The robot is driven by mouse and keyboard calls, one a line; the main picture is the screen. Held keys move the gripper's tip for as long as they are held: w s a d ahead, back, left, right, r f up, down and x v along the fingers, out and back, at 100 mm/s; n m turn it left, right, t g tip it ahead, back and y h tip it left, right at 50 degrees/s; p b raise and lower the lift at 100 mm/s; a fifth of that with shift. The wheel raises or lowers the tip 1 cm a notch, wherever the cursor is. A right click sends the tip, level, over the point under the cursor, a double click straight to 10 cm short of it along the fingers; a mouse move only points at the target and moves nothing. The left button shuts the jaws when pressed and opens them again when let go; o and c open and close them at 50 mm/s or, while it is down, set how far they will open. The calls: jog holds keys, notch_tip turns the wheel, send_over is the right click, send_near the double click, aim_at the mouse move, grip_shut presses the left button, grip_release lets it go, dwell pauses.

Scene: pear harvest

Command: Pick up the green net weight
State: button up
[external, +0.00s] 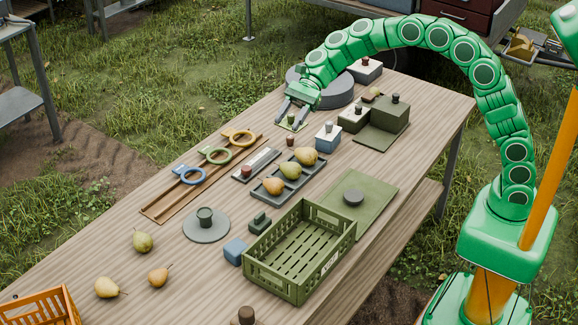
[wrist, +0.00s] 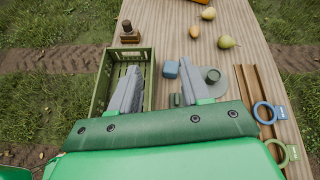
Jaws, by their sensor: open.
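A small dark green piece (external: 291,118) stands on a pale green square near the table's far left edge; it looks like the green net weight, though it is too small to be sure. My gripper (external: 292,114) is open, its two fingers pointing down around or just above this piece; I cannot tell whether they touch it. In the wrist view my gripper (wrist: 158,72) shows its fingers spread with nothing held between them. The piece is not visible there, perhaps hidden by the gripper body.
A green crate (external: 300,285), a dark green block (external: 260,223), a blue block (external: 234,250) and a grey disc with a cup (external: 206,231) stand nearer. A pear tray (external: 266,197) and a wooden rack (external: 163,210) lie between. Boxes (external: 381,137) crowd the right of my gripper.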

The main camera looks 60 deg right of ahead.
jog(key=w+a+f+m, duration=0.1)
jog(key=w+a+m, duration=0.1)
jog(key=w, duration=0.2)
send_near(260, 214)
jog(key=shift+s+a+f+t+y, duration=0.15)
jog(key=shift+s+a+f+y, duration=0.05)
jog(key=shift+a+f, duration=0.3)
jog(key=shift+s+a+f+t+y, duration=0.2)
jog(key=shift+a+f, duration=0.15)
jog(key=shift+f, duration=0.15)
jog(key=shift+a+f, duration=0.1)
jog(key=shift+f, duration=0.1)
jog(key=shift+x, duration=1.05)
jog(key=shift+w+r+x, duration=0.1)
jog(key=shift+r+x, duration=0.05)
jog(key=shift+x, duration=1.25)
jog(key=shift+w+r+x, duration=0.1)
jog(key=shift+r+x, duration=0.1)
jog(key=shift+x, duration=1.2)
jog(key=shift+a, duration=0.1)
jog(key=shift+c, duration=0.2)
grip_shut()
